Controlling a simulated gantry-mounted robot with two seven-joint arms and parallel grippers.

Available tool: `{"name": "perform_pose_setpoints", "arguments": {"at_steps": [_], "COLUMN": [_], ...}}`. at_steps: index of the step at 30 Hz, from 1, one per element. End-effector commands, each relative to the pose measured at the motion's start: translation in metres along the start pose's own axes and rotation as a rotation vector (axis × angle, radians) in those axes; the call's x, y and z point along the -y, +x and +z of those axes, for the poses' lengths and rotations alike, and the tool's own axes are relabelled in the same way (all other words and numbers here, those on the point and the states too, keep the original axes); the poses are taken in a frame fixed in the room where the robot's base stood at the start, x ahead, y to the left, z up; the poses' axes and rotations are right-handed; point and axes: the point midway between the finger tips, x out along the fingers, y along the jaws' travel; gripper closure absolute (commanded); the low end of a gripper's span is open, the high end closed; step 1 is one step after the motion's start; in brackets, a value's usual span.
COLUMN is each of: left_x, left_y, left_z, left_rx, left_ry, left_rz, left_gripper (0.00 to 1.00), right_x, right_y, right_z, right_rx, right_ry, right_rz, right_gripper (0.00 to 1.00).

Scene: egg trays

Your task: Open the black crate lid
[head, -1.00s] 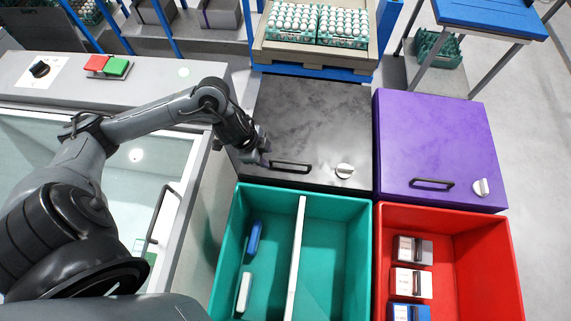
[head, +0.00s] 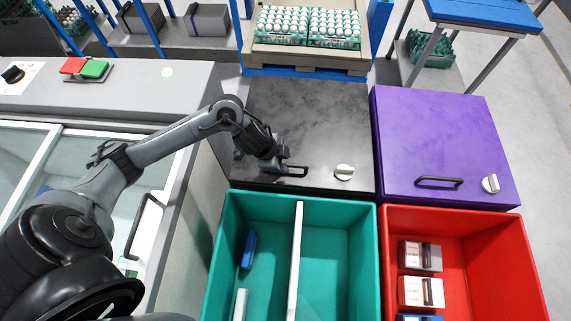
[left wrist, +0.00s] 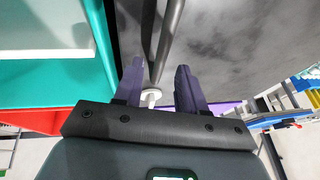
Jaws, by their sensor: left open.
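The black crate lid (head: 310,120) lies shut, with a dark bar handle (head: 294,172) and a white knob (head: 345,172) near its front edge. My left gripper (head: 276,168) is at the left end of the handle. In the left wrist view, the open fingers of my left gripper (left wrist: 160,88) point towards the handle (left wrist: 168,40), which runs between them in the picture. I cannot tell whether they touch it. The white knob (left wrist: 151,95) shows between the fingers. My right gripper is not in view.
A purple lid (head: 440,140) adjoins on the right. In front are a teal bin (head: 335,250) with a white divider and a red bin (head: 490,260) holding small boxes. Behind stand egg trays (head: 308,42). A grey glass-topped counter (head: 195,100) stands on the left.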

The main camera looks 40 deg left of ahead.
Motion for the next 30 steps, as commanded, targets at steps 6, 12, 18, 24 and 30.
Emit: {"name": "perform_pose_setpoints", "arguments": {"at_steps": [6, 12, 18, 24, 30], "left_x": [0.0, 0.0, 0.0, 0.0, 0.0], "left_y": [0.016, 0.018, 0.018, 0.018, 0.018], "left_z": [0.0, 0.0, 0.0, 0.0, 0.0], "left_rx": [0.0, 0.0, 0.0, 0.0, 0.0], "left_ry": [0.0, 0.002, 0.001, 0.001, 0.001], "left_rz": [0.0, -0.001, 0.0, 0.0, -0.001], "left_gripper": [0.6, 0.6, 0.69, 1.0, 1.0], "right_x": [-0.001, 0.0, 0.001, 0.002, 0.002], "right_y": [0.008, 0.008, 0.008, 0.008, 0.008], "right_z": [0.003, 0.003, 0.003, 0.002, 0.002], "right_rx": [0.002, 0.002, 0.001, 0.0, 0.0], "right_ry": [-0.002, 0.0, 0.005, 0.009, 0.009], "right_rz": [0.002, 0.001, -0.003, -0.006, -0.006], "right_gripper": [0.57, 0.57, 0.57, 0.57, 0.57]}}
